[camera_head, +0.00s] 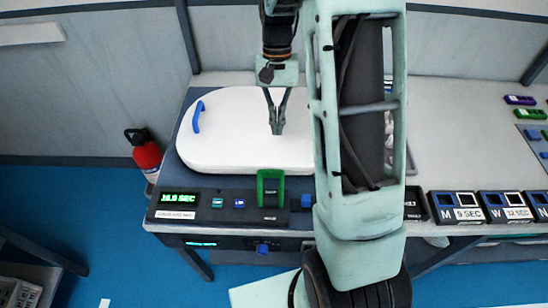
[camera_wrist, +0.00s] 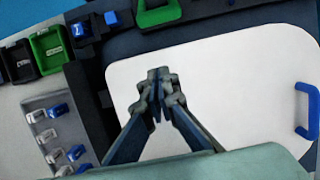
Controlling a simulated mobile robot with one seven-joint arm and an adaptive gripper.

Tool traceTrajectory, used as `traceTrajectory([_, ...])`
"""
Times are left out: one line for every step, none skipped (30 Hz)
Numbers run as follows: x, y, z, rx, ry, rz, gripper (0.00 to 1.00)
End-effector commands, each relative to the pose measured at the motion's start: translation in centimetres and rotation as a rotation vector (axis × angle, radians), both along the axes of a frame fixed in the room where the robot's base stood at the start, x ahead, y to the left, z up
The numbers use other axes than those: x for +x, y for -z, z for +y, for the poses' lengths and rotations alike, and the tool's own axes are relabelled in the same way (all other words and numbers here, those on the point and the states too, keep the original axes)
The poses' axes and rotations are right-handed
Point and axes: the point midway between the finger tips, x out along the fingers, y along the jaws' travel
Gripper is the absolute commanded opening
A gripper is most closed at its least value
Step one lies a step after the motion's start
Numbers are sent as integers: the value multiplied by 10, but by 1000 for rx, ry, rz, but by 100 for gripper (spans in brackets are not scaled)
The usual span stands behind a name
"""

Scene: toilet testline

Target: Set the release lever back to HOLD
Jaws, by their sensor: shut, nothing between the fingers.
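My gripper (camera_head: 277,128) is shut and empty, pointing down over the white lid (camera_head: 235,150). In the wrist view its fingertips (camera_wrist: 160,76) meet in front of the same white lid (camera_wrist: 230,90). No HOLD label is readable, so I cannot tell for sure which part is the release lever. A green bracketed control (camera_head: 270,190) stands on the dark front panel, with a small blue block (camera_head: 306,201) to its right. A blue knob (camera_head: 262,248) sits lower on the front. My gripper is apart from all of these. My arm hides the panel further right.
The lid has a blue handle (camera_head: 198,116) at its left. A green display (camera_head: 178,198) reads 16.0 SEC. A red extinguisher (camera_head: 146,153) stands left of the bench. Labelled switch boxes (camera_head: 460,207) line the right front edge. The bench top (camera_head: 460,130) at right is largely clear.

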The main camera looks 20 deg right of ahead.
Motion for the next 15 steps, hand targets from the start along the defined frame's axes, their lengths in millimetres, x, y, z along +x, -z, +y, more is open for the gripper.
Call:
traceTrajectory([1, -1, 2, 9, 9, -2, 0])
traceTrajectory([1, -1, 3, 11, 11, -3, 0])
traceTrajectory([1, -1, 4, 13, 13, -3, 0])
traceTrajectory([1, -1, 4, 14, 13, -3, 0])
traceTrajectory([1, -1, 4, 13, 13, -3, 0])
traceTrajectory([1, -1, 4, 13, 12, -3, 0])
traceTrajectory([1, -1, 4, 13, 12, -3, 0])
traceTrajectory([1, -1, 4, 12, 12, -3, 0])
traceTrajectory([1, -1, 4, 12, 12, -3, 0])
traceTrajectory([1, -1, 4, 12, 12, -3, 0])
traceTrajectory([1, -1, 4, 12, 11, -3, 0])
traceTrajectory([1, 0, 4, 12, 11, -2, 0])
traceTrajectory([0, 1, 4, 12, 11, -2, 0])
traceTrajectory([0, 3, 4, 12, 11, -2, 0])
traceTrajectory([-1, 6, 4, 12, 11, -2, 0])
